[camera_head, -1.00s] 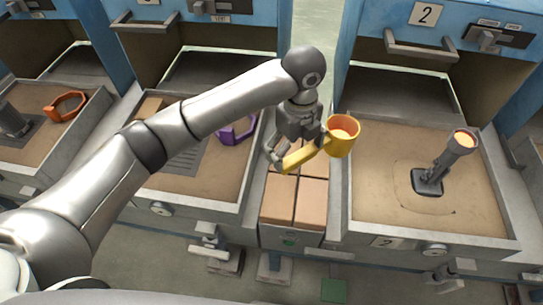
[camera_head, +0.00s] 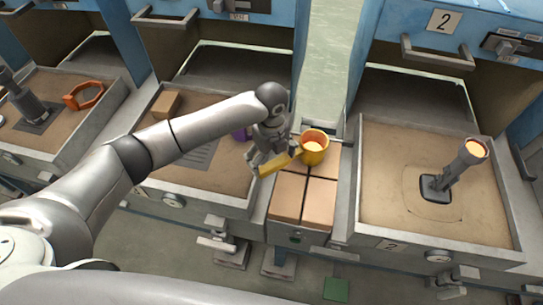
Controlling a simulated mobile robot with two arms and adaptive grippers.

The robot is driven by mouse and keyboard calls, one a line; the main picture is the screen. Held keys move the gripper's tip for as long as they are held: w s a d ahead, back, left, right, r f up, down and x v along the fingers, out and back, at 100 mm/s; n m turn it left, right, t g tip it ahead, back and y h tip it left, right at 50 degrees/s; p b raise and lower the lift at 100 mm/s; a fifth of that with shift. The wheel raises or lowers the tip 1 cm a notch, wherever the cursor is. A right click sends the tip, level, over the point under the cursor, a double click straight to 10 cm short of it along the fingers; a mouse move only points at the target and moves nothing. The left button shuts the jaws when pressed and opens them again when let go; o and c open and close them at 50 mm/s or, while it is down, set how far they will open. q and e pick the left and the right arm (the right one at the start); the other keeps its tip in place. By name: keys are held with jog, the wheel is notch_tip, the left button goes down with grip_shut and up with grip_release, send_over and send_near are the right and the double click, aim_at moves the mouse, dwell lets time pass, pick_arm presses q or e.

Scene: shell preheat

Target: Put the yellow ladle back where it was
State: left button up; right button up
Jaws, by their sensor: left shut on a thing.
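The yellow ladle has a round cup (camera_head: 313,147) with a pale orange inside and a flat yellow handle (camera_head: 275,164). My left gripper (camera_head: 268,158) is shut on the handle. The cup sits to the right of the gripper, over the back of the block-filled compartment between two sand trays. I cannot tell whether the cup touches the blocks. A purple thing (camera_head: 240,134) is mostly hidden behind my left arm, in the middle sand tray. My right gripper is not in view.
The right sand tray (camera_head: 385,215) holds a grey post (camera_head: 455,168) with a glowing orange top on a dark base. Tan blocks (camera_head: 289,195) fill the narrow compartment. An orange ring (camera_head: 84,96) and a dark post (camera_head: 22,100) stand in the left tray. A tan block (camera_head: 166,104) lies in the middle tray.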

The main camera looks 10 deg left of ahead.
pick_arm(q)
jog(key=shift+d, duration=0.1)
jog(key=o, duration=0.8)
jog(key=shift+f, duration=0.1)
notch_tip(320, 180, up, 12)
jog(key=shift+r+b, duration=0.2)
jog(key=shift+b, duration=0.2)
